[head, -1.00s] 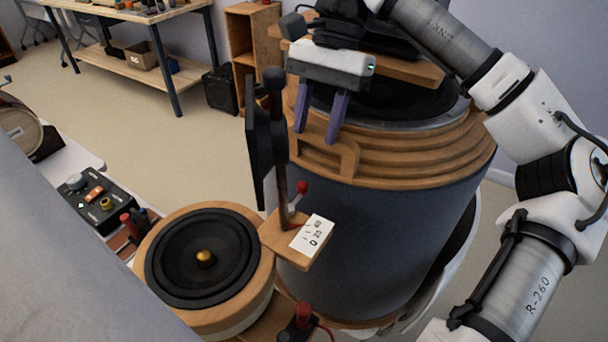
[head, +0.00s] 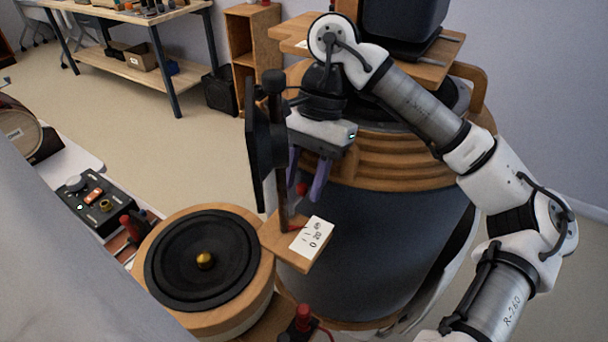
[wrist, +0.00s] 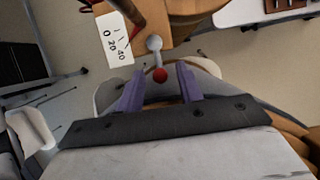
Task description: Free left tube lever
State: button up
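A small lever with a red knob (head: 301,188) stands at the foot of a dark upright post (head: 279,150) on a wooden block. A white scale card (head: 312,236) lies beside it. In the wrist view the red knob (wrist: 160,75) and a pale ball joint (wrist: 154,43) show, with the knob between the purple fingertips. My gripper (head: 305,182) points down and is open; its fingers (wrist: 159,77) stand apart on either side of the knob in the picture. I cannot tell whether they are level with it or touching it.
A black round speaker (head: 180,258) in a wooden ring sits left of the block. A large dark drum (head: 385,245) with wooden rings stands behind, close to my gripper. A black panel on the post stands just left of my gripper. A red terminal (head: 303,315) is in front.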

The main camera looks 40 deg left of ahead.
grip_shut()
jog(key=shift+f, duration=0.1)
jog(key=shift+s+d+m+t+y+b, duration=0.45)
jog(key=shift+d+m+y+b, duration=0.3)
jog(key=shift+m+b, duration=1.35)
jog(key=shift+s+d+m+t+y+b, duration=0.6)
jog(key=shift+m+b, duration=0.9)
jog(key=shift+m, duration=1.05)
jog(key=shift+s+d+m+t+y+b, duration=0.3)
jog(key=shift+d+m+y+b, duration=0.55)
jog(key=shift+m+b, duration=1.25)
jog(key=shift+m, duration=0.35)
jog(key=shift+o, duration=0.6)
grip_release()
